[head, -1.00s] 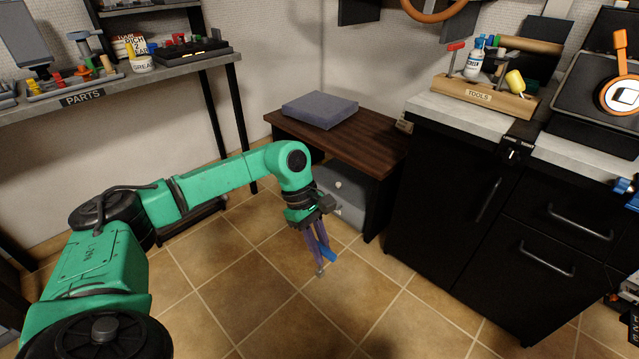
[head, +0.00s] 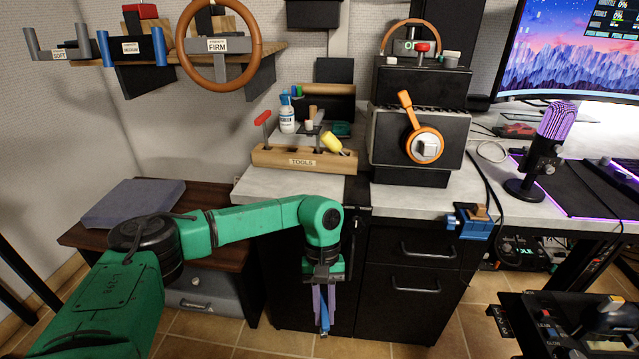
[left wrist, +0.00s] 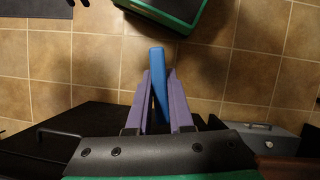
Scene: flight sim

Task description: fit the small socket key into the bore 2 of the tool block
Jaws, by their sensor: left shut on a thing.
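The tool block (head: 303,162) is a long wooden block marked TOOLS on the workbench in the head view. A red-handled tool (head: 263,118) stands at its left end, and a yellow-handled tool (head: 331,142) leans at its right end. Its bores cannot be made out. My left gripper (head: 324,318) hangs below and in front of the block, before the black cabinet. Its purple fingers are shut on a blue-handled tool, seemingly the small socket key (left wrist: 157,62), whose blue end juts past the fingertips in the left wrist view. My right gripper is not in view.
A white bottle (head: 287,116) stands behind the block. A black machine with an orange lever (head: 407,112) stands to its right, and a blue vise (head: 470,222) is at the bench edge. A grey case (head: 131,203) lies on the low brown table. Bare worktop (head: 270,187) lies before the block.

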